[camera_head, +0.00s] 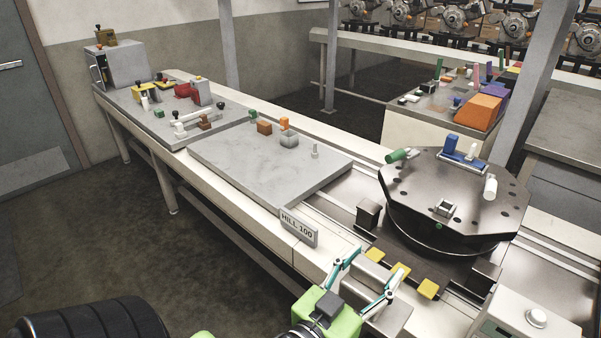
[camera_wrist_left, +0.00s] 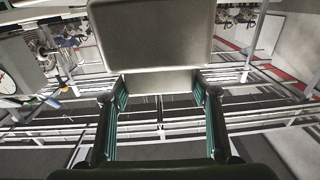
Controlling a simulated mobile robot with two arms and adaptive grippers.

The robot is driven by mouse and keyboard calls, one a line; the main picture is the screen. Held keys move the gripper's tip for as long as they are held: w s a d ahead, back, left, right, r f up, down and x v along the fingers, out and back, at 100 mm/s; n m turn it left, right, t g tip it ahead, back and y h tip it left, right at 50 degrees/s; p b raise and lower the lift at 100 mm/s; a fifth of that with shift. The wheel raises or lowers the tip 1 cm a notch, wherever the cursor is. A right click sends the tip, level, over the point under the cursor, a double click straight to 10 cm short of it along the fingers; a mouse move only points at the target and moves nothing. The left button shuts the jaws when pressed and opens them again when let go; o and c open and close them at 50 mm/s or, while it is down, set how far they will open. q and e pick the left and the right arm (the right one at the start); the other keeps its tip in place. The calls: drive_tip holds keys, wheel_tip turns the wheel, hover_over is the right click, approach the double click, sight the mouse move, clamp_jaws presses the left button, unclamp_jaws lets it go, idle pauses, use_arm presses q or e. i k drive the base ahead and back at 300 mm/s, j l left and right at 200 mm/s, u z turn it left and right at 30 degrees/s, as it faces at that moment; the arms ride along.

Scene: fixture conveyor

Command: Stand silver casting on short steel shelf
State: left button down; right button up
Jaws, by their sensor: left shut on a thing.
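My left gripper (camera_head: 374,265) is green and black with teal finger pads. It is at the bottom centre of the head view, beside the near edge of the conveyor. Its fingers are shut on a plain grey block, which I take for the silver casting (camera_head: 364,269). In the left wrist view, the casting (camera_wrist_left: 150,35) is a broad pale slab beyond the fingertips, with a narrower part between the fingers. Part of it is hidden by the gripper in the head view. I cannot tell for sure which surface is the short steel shelf. My right gripper is not in view.
A dark octagonal turntable (camera_head: 450,185) with several small parts stands right of the gripper. Yellow blocks (camera_head: 428,289) lie just beyond the fingers. A grey plate (camera_head: 240,165) with small parts lies further left, behind the HILL 100 sign (camera_head: 298,227). A white control box (camera_head: 525,318) stands lower right.

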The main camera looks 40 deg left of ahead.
sight(278, 182)
drive_tip(key=i+j, duration=0.15)
drive_tip(key=j, duration=0.25)
drive_tip(key=i+j, duration=0.2)
drive_tip(key=j, duration=0.2)
drive_tip(key=i+j, duration=0.15)
drive_tip(key=j, duration=0.25)
drive_tip(key=i+j, duration=0.15)
drive_tip(key=j, duration=0.3)
drive_tip(key=i+j+u, duration=0.1)
drive_tip(key=j, duration=0.3)
drive_tip(key=i, duration=0.1)
